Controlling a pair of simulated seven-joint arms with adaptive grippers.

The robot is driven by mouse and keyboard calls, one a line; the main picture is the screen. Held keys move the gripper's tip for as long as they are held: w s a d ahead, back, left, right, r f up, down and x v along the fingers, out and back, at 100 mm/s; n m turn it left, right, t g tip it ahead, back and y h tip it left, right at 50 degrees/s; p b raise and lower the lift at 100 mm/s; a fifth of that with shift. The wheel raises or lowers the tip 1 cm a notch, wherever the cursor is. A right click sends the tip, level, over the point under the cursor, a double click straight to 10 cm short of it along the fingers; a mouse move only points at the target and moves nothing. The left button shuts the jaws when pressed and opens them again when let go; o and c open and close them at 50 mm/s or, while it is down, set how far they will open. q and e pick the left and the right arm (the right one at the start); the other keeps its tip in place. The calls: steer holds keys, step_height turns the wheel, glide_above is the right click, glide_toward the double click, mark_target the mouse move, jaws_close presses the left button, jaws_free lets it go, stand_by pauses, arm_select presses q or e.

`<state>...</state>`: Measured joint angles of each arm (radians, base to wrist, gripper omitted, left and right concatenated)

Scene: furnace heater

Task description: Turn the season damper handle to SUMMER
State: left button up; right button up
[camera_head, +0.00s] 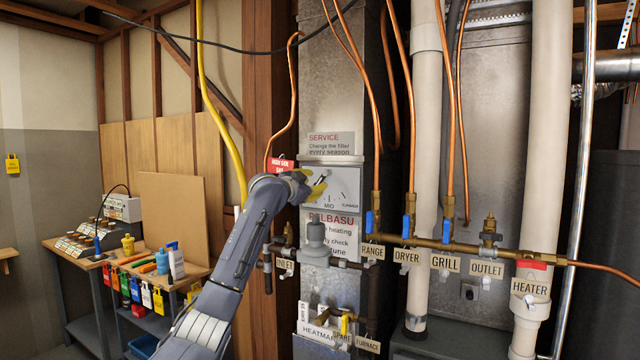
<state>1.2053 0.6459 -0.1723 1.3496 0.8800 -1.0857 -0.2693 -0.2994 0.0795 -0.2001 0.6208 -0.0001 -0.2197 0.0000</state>
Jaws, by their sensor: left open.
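The season damper plate (350,181) is a pale panel on the metal duct. It has tick marks, with "MID" at its lower middle and what looks like "SUMMER" at its lower right. My left gripper (316,186) is at the left side of this plate, its yellow fingers open. A small dark part that looks like the damper handle shows close to the fingertips. The gripper covers the left part of the plate, so I cannot tell the handle's exact angle or whether the fingers touch it. My right gripper is not in view.
A red tag (281,164) hangs just above my left wrist. Copper tubes run down beside the plate. Below are a grey regulator (315,240) and a brass manifold (450,246) with blue valve handles. A workbench (75,250) with tools stands at the left.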

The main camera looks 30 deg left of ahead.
mark_target(319, 182)
arm_select(q)
steer(key=shift+w+a, duration=0.1)
steer(key=shift+w, duration=2.1)
steer(key=shift+c, duration=0.4)
jaws_close()
